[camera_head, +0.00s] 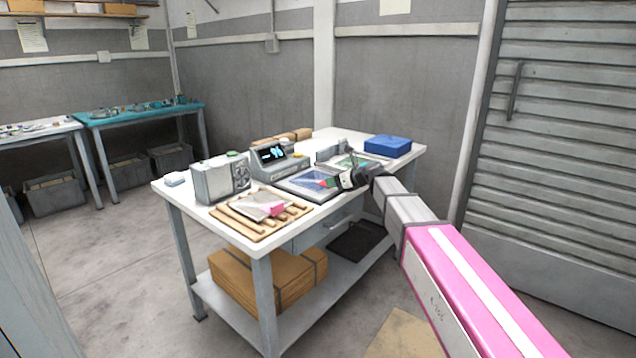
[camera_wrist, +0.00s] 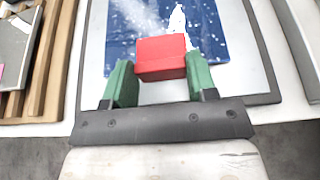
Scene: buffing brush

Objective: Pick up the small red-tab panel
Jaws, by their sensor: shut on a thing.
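The red tab (camera_wrist: 160,58) is a red block in the middle of the wrist view, between the two green fingers of my gripper (camera_wrist: 160,74). The fingers are shut on it from both sides. A dark blue panel with white specks (camera_wrist: 120,52) shows just beyond and around the tab; I cannot tell whether it is joined to the tab or lifted. It lies over a light grey, dark-rimmed tray (camera_wrist: 95,75). In the head view, my gripper is over this tray on the white workbench (camera_head: 335,207), with a bit of red at its tip.
A grey box with a fan grille (camera_head: 220,178), a display device (camera_head: 279,162) and a wooden slatted rack (camera_head: 237,224) stand left of the tray. A blue case (camera_head: 388,146) is at the back right. A grey fixture (camera_head: 338,149) stands behind my gripper.

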